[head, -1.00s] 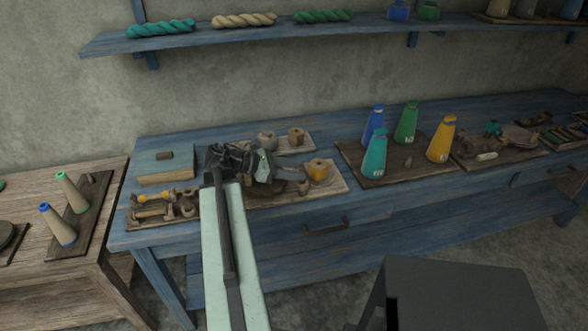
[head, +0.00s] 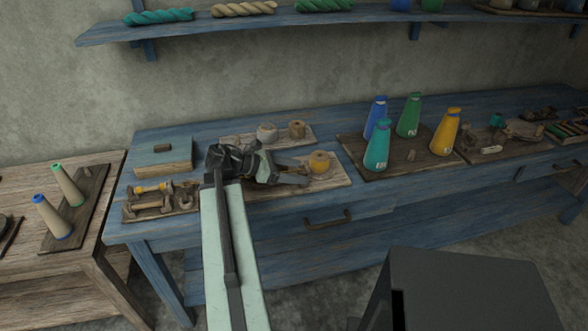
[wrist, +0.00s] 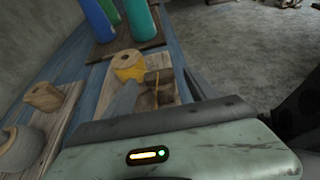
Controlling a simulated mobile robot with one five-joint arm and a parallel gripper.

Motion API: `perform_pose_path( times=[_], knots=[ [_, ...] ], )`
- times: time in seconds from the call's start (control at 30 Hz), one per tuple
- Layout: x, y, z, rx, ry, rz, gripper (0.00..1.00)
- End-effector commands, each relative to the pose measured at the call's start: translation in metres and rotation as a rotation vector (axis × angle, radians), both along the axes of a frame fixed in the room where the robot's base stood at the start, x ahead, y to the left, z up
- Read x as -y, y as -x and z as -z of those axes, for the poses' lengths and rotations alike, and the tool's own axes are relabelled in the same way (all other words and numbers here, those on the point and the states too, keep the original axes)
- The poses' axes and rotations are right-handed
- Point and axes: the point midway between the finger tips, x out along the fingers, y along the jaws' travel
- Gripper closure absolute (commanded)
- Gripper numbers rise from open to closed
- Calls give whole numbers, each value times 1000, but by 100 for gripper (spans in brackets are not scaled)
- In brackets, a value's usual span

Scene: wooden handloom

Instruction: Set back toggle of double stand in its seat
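My gripper (head: 304,172) is over the wooden board (head: 335,178) on the blue bench, its two fingers spread and pointing right. The board carries a yellow spool-like piece (head: 319,162), which also shows in the wrist view (wrist: 128,66). In the wrist view a small brown wooden piece (wrist: 160,90) with a yellowish edge shows between the open fingers (wrist: 160,88); I cannot tell whether they touch it. A second board (head: 185,208) at the left holds a yellow-ended rod and wooden fittings. I cannot tell for certain which part is the toggle or its seat.
A back board (head: 240,140) with two round wooden pieces lies behind my gripper. A tray (head: 365,168) with several coloured cones stands to the right. A dark box-like object (head: 460,290) is in the foreground. A shelf (head: 260,25) runs above.

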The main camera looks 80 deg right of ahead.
Motion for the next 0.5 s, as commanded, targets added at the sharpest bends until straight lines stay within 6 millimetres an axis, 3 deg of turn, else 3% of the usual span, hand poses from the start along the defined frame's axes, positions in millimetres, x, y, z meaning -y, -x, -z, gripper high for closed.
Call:
perform_pose_path(
  times=[0.17, 0.5],
  knots=[
    [-4, -9, -6, 0, 0, -1, 34],
    [-27, -62, -29, 0, 0, -1, 34]
  ],
)
